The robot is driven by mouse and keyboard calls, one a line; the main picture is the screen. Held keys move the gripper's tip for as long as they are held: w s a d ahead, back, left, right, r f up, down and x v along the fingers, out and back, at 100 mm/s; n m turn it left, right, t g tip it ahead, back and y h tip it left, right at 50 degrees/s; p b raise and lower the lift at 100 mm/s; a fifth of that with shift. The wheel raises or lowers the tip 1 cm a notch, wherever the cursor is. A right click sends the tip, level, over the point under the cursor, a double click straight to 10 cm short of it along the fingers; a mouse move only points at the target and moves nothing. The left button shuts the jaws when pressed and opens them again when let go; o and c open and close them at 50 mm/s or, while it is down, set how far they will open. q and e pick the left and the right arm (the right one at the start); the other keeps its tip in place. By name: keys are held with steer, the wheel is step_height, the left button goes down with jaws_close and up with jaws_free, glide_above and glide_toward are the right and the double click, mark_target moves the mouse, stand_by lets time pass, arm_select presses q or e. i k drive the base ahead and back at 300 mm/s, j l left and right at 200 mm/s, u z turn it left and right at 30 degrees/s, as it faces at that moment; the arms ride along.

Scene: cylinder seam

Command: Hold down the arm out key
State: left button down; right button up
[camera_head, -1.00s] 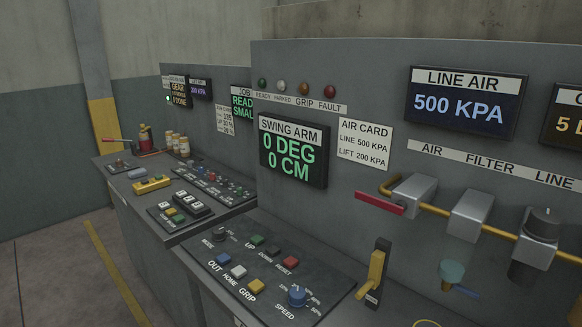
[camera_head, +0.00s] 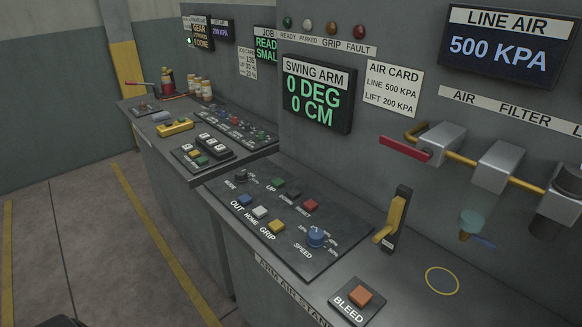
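The arm out key is a small blue square button (camera_head: 245,200) labelled OUT on the dark sloped control panel (camera_head: 330,262) in the middle of the head view. Beside it on the right are a white HOME key (camera_head: 260,212) and a yellow GRIP key (camera_head: 277,226). The swing arm display (camera_head: 318,94) above the panel reads 0 DEG and 0 CM. Nothing touches or covers the blue key. Neither of my grippers is in view.
A yellow-handled lever (camera_head: 390,222), an orange BLEED button (camera_head: 360,296) and a blue speed knob (camera_head: 316,236) are to the right. A red handle (camera_head: 405,147) sticks out from the wall pipe. Open floor (camera_head: 95,265) lies at left.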

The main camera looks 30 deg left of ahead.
mark_target(245, 199)
steer(key=u, duration=1.35)
